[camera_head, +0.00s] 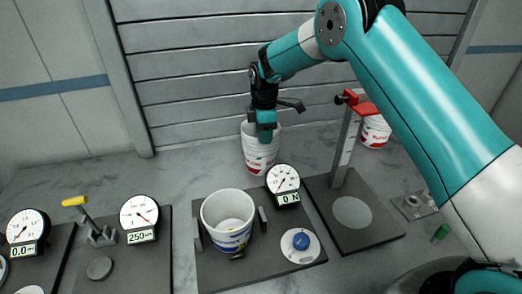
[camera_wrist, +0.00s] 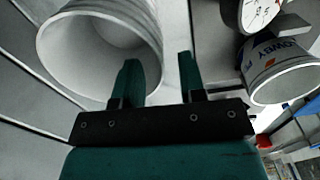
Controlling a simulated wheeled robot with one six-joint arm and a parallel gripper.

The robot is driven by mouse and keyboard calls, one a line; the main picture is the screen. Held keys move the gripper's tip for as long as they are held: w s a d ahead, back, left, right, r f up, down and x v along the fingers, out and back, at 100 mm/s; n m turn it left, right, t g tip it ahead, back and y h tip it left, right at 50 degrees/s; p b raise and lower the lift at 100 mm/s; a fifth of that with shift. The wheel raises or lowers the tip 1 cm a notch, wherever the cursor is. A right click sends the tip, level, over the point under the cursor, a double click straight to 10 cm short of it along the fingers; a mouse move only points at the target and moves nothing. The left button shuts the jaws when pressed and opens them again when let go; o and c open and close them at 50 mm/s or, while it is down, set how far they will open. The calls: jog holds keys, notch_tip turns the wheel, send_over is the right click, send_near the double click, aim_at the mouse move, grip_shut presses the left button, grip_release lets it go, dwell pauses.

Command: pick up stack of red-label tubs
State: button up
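The stack of white tubs with red labels (camera_head: 258,158) stands upright on the grey bench against the slatted back wall. In the wrist view its open mouth and inner wall (camera_wrist: 85,45) fill the upper left. My gripper (camera_head: 266,132) points down at the stack's rim in the head view. In the wrist view its two teal fingers (camera_wrist: 158,68) are spread apart. The left finger overlaps the tub's mouth and the right one lies outside the rim, with the near wall seemingly between them. Contact cannot be told.
A blue-label tub (camera_head: 228,228) sits in a fixture in front, beside a force gauge (camera_head: 283,182). A red-topped stand (camera_head: 345,150) and another red-label tub (camera_head: 375,132) are at the right. A yellow-handled clamp (camera_head: 88,215) and a 250 gauge (camera_head: 140,215) are at the left.

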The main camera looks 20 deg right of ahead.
jog(key=p, duration=0.2)
send_over(264, 156)
jog(key=shift+w+f, duration=0.1)
jog(key=shift+f, duration=2)
grip_shut()
jog(key=shift+r, duration=0.15)
